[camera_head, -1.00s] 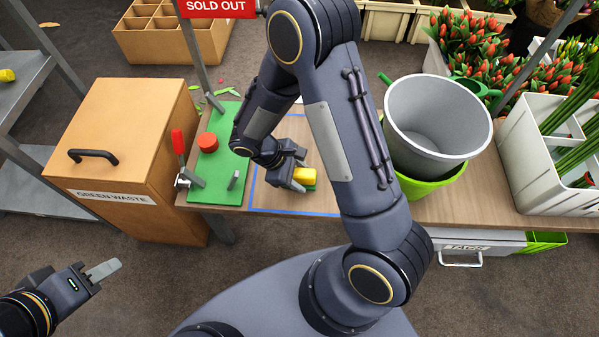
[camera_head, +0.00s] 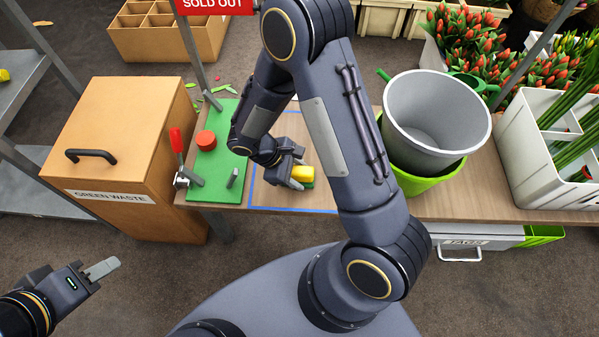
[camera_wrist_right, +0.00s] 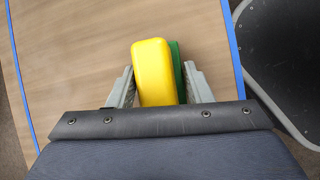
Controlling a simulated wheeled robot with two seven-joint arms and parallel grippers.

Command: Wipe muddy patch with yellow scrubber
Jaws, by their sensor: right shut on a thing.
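The yellow scrubber (camera_head: 302,172) has a green side and is held low over the wooden table inside the blue outline. It also shows in the right wrist view (camera_wrist_right: 153,75), with its green layer along the right. My right gripper (camera_head: 294,170) is shut on it, with one finger on each side in the wrist view (camera_wrist_right: 160,70). I cannot tell whether the scrubber touches the tabletop. No muddy patch shows clearly; my right arm and the scrubber cover part of the outlined area. My left gripper (camera_head: 101,268) is at the lower left, away from the table; its jaw opening is unclear.
A grey bucket (camera_head: 438,112) in a green tub stands right. A green-waste box (camera_head: 118,125) stands left.

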